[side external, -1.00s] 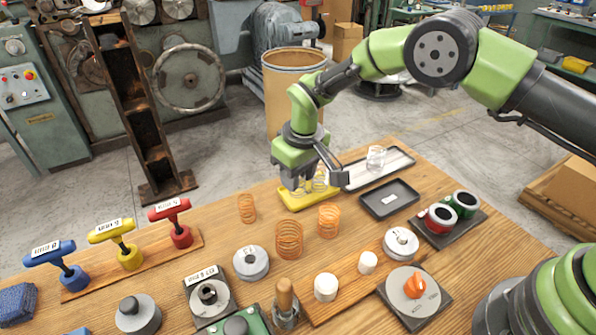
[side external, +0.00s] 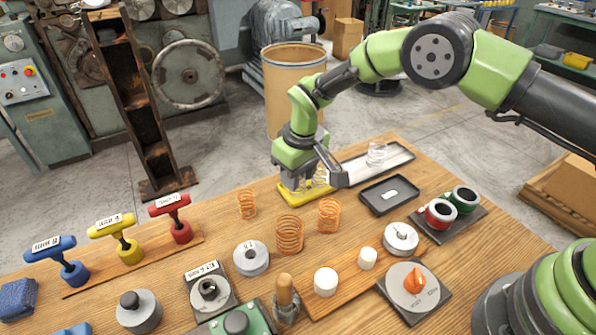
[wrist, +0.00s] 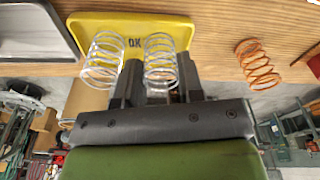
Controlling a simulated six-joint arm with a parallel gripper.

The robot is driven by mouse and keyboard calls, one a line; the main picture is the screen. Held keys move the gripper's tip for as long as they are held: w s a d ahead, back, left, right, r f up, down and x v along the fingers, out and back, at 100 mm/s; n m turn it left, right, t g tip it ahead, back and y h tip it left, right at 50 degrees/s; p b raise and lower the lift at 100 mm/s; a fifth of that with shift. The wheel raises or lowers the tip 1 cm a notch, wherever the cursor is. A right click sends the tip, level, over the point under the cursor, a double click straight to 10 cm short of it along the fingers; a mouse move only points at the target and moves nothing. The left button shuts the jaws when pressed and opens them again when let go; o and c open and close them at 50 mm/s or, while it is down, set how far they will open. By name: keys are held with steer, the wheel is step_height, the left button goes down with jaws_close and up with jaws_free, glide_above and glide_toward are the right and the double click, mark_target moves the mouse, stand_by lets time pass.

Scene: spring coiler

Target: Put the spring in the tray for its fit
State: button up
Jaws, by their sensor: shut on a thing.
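My gripper (wrist: 162,82) is shut on a silver wire spring (wrist: 160,58), which stands between its fingers over the yellow tray marked OK (wrist: 133,25). Another silver spring (wrist: 103,58) is just left of the gripper at the same tray. In the side view my gripper (side external: 299,183) is low over the yellow tray (side external: 297,200), and its fingers largely hide the held spring. I cannot tell whether the held spring touches the tray floor.
A long grey tray (side external: 402,159) with a silver coil and a dark tray (side external: 372,205) lie to the right. Copper springs (side external: 289,235) stand in front. Red and green ring gauges (side external: 440,213) sit at the right. T-handled tools (side external: 170,204) stand at the left.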

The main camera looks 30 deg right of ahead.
steer(key=o, duration=1.1)
steer(key=shift+r, duration=4.5)
steer(key=s+d+r+m+t, duration=0.1)
steer(key=s+d+r, duration=0.15)
steer(key=r, duration=0.35)
steer(key=s+d+r+m+t+y, duration=0.1)
steer(key=s+d+r, duration=0.1)
steer(key=s+r, duration=0.3)
steer(key=s+d+r+m, duration=0.1)
steer(key=s+d+r, duration=0.15)
steer(key=r, duration=0.45)
steer(key=s+d+m+t, duration=0.1)
steer(key=s, duration=0.4)
steer(key=s+d+r+m+t, duration=0.1)
steer(key=s, duration=0.5)
steer(key=s+d+m+t, duration=0.1)
steer(key=s+d+m, duration=0.1)
steer(key=s, duration=0.4)
steer(key=shift+s+r+t+y, duration=0.2)
steer(key=shift+r+t+y, duration=0.1)
steer(key=shift+t, duration=0.1)
